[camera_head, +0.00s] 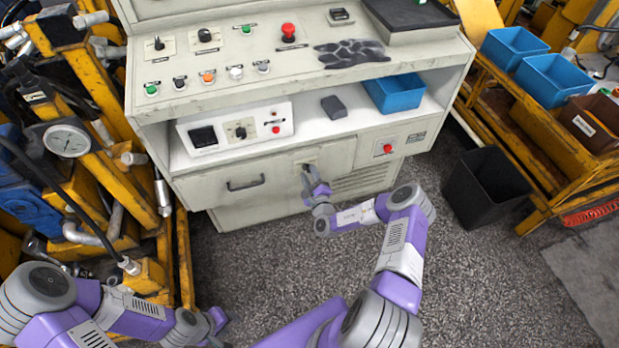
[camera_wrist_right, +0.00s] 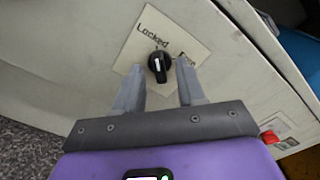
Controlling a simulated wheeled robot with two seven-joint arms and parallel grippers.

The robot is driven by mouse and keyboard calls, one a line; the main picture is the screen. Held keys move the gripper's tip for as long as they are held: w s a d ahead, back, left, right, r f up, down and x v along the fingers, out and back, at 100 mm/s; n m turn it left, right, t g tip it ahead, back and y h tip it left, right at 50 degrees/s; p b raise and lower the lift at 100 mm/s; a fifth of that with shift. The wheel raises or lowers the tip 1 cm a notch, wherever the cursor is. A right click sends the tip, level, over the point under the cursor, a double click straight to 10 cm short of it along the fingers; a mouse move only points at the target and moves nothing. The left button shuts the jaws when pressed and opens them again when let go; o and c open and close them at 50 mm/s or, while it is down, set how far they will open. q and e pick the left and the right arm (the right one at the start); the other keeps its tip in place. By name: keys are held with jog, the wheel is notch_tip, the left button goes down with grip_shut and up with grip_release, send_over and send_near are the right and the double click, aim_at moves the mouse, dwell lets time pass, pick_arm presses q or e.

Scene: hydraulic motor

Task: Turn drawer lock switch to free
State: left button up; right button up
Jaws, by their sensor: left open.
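The lock switch (camera_wrist_right: 158,66) is a black knob with a white mark, on a pale label plate (camera_wrist_right: 145,38) in the right wrist view. "Locked" reads at the plate's upper left; a second word at the right is partly covered by a finger. I cannot tell which word the mark points to. My right gripper (camera_wrist_right: 160,64) is open, one finger on each side of the knob; contact is unclear. In the head view it is at the cabinet front (camera_head: 308,170), beside the drawer (camera_head: 245,196), which looks shut. My left gripper (camera_head: 216,322) is low at the left, away from the cabinet.
The console above has buttons and a red emergency stop (camera_head: 288,30). The shelf holds a control box (camera_head: 236,128) and a blue bin (camera_head: 396,92). A black waste bin (camera_head: 487,188) stands at the right. Yellow machinery (camera_head: 90,90) crowds the left. The floor in front is clear.

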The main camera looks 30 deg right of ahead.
grip_shut()
dwell(0.4)
jog(key=m+p, duration=0.3)
jog(key=shift+r, duration=0.15)
jog(key=m+p, duration=0.2)
jog(key=m, duration=0.1)
jog(key=shift+m, duration=0.4)
jog(key=m+p, duration=0.1)
jog(key=m, duration=0.4)
jog(key=shift+p, duration=0.3)
jog(key=m, duration=0.6)
jog(key=shift+f+p, duration=0.2)
jog(key=shift+p, duration=0.1)
jog(key=shift+a+m, duration=0.1)
jog(key=shift+m, duration=0.2)
